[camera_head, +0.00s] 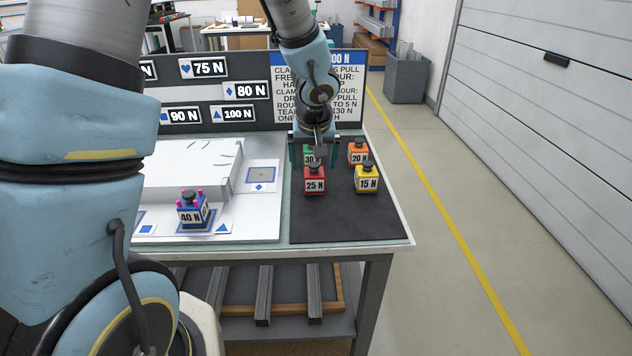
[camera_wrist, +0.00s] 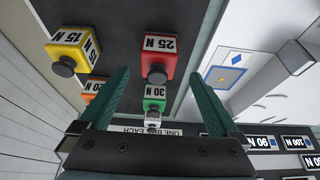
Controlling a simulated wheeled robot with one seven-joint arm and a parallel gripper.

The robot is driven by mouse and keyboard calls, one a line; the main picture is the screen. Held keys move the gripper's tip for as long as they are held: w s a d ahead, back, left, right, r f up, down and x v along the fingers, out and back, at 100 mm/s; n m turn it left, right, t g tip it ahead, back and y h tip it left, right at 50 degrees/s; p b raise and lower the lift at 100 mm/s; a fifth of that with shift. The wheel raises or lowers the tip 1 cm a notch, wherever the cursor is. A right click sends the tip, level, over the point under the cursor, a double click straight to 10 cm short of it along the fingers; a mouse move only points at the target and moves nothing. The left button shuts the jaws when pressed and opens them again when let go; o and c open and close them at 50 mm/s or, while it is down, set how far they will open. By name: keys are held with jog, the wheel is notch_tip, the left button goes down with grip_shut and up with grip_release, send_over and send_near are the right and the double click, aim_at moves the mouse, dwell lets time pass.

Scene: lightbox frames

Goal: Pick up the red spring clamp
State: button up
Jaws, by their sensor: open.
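The red clamp (camera_head: 314,183) is a red block with a dark knob on top and a white "25 N" label. It stands on the dark mat (camera_head: 330,222). In the wrist view the red clamp (camera_wrist: 162,52) is ahead of the fingertips, near the middle.
An orange "20 N" block (camera_head: 358,151) and a yellow "15 N" block (camera_head: 367,179) stand to the right on the mat. A blue "40 N" block (camera_head: 192,215) with pink parts stands left on the white board. An upright sign panel (camera_head: 265,125) backs the table. The mat's front is clear.

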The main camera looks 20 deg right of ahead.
aim_at(314, 181)
jog(key=shift+s+x, duration=0.1)
jog(key=shift+x, duration=1.35)
jog(key=shift+s+x, duration=0.15)
jog(key=shift+x, duration=1.3)
grip_shut()
